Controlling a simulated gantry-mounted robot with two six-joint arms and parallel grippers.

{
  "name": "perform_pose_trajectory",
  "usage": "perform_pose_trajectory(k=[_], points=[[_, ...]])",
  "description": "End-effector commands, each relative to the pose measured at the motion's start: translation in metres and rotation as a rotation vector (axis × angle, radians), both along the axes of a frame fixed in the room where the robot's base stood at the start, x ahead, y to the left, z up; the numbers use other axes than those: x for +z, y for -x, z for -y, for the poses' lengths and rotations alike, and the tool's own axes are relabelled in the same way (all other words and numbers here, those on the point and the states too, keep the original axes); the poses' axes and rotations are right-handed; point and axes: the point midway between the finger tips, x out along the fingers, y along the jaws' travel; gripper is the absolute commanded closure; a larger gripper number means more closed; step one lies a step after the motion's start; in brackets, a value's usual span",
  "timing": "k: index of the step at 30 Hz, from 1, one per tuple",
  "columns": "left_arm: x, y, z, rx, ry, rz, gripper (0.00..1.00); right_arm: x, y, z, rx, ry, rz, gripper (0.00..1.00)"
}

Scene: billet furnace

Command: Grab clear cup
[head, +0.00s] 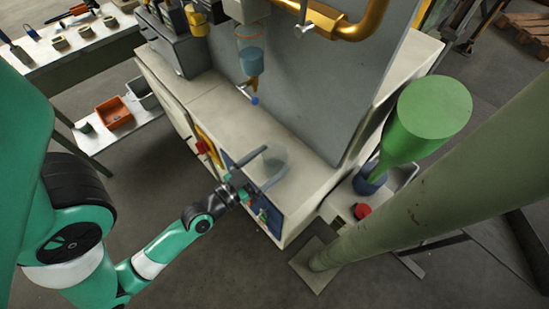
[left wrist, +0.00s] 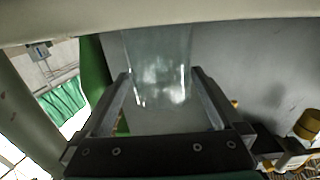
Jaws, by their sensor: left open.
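The clear cup (head: 273,158) stands on the pale cabinet top near its front edge. It is see-through and its outline is faint in the head view. My left gripper (head: 266,166) is open, with one finger on either side of the cup. In the left wrist view the clear cup (left wrist: 158,62) shows between the two spread fingers of my left gripper (left wrist: 160,78). I cannot tell whether either finger touches it. My right gripper is not in view.
A clear container with blue contents (head: 251,62) hangs above the cabinet top (head: 222,108) by a grey upright panel (head: 305,75). A green bottle-shaped thing (head: 425,115) and a thick olive post (head: 440,170) stand at right. A side table (head: 85,50) is at upper left.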

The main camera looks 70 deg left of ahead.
Motion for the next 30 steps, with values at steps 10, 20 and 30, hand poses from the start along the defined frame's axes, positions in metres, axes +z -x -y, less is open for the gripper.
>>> perform_pose_trajectory(k=[10,20,30], points=[[0.005,-0.043,-0.022,0.0,-0.001,0.0,0.0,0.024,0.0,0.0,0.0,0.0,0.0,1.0],[0.002,-0.045,-0.023,0.0,0.001,0.0,0.16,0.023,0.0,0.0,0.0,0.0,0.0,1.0],[0.003,-0.045,-0.023,0.0,0.0,0.0,0.76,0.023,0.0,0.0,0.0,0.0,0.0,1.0]])
